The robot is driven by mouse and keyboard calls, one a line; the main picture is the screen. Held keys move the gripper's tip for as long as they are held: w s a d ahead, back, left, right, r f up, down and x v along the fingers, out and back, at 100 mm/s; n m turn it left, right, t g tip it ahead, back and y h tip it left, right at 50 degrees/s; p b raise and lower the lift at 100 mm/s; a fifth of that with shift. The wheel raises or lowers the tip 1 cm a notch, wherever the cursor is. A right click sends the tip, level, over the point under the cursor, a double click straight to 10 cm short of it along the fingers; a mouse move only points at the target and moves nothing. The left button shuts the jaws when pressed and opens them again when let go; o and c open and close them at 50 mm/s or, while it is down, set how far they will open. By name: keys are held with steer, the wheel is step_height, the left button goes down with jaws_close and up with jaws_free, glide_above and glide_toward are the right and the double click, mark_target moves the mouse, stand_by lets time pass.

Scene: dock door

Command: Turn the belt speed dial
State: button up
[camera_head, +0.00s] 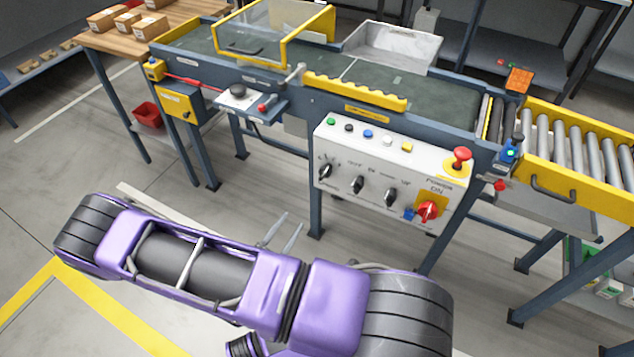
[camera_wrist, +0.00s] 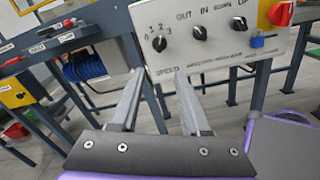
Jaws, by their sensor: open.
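The belt speed dial (camera_head: 325,171) is a black knob at the left end of the white control panel (camera_head: 345,140). In the wrist view the dial (camera_wrist: 159,44) has numbers around it, with lettering low on the panel that looks like "SPEED". My gripper (camera_head: 294,220) is open and empty, below and left of the panel in the head view. In the wrist view my gripper's fingertips (camera_wrist: 158,75) point toward the panel, and the dial shows just above the gap between them. The fingers look apart from the dial.
Two more black knobs (camera_head: 358,185) (camera_head: 390,197) sit right of the dial. A red rotary switch (camera_head: 427,211) and a red mushroom button (camera_head: 460,157) are at the panel's right. Coloured buttons (camera_head: 368,134) line its top. The conveyor belt (camera_head: 430,108) runs behind. Open floor lies in front.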

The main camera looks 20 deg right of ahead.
mark_target(321, 178)
steer(key=b+x, duration=0.1)
steer(key=x, duration=1.5)
steer(key=shift+w+d, duration=0.25)
steer(key=shift+c, duration=0.2)
jaws_close()
